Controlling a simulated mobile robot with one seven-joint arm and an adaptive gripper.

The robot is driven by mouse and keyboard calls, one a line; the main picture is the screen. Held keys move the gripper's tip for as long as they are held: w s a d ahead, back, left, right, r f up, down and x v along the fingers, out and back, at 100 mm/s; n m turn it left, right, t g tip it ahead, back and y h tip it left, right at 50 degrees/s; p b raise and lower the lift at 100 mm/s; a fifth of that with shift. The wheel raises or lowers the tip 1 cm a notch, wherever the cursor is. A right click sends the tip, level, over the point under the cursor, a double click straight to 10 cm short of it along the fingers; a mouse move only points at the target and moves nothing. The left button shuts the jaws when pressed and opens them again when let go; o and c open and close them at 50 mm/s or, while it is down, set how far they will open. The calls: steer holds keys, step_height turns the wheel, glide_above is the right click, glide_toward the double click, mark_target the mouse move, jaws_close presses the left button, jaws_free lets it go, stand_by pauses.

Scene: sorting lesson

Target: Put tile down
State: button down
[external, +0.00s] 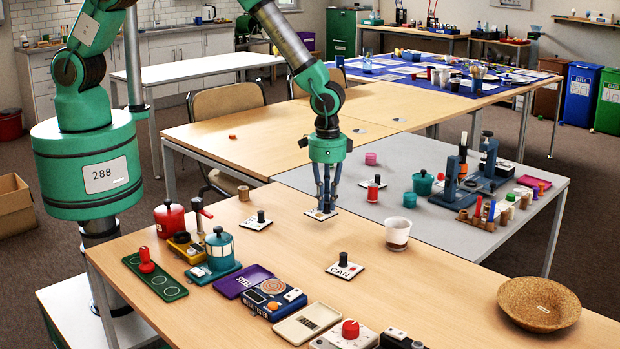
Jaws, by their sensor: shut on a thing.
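My gripper (325,205) points straight down and is shut on a small white tile (319,214) near the far edge of the front wooden table. The fingers hide the top of this tile, and I cannot read its face. I cannot tell whether it touches the table or hangs just above it. A similar white tile with a black knob, marked CAN (346,270), lies nearer the camera. Another knobbed tile (256,223) lies to the left of my gripper.
A white and brown cup (397,233) stands to the right of my gripper. A woven bowl (539,303) sits at the far right. Small devices, including a teal pot (219,250) and a blue tester (274,299), line the left and front. The middle right of the wooden table (450,275) is clear.

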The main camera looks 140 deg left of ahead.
mark_target(327, 202)
steer(key=shift+f, duration=1.85)
steer(key=shift+f+b, duration=0.1)
steer(key=shift+b, duration=0.2)
steer(key=c, duration=1.7)
jaws_free()
step_height(327, 202, up, 12)
steer(key=shift+r+p, duration=0.1)
steer(key=shift+p, duration=0.7)
steer(key=shift+d+r, duration=0.1)
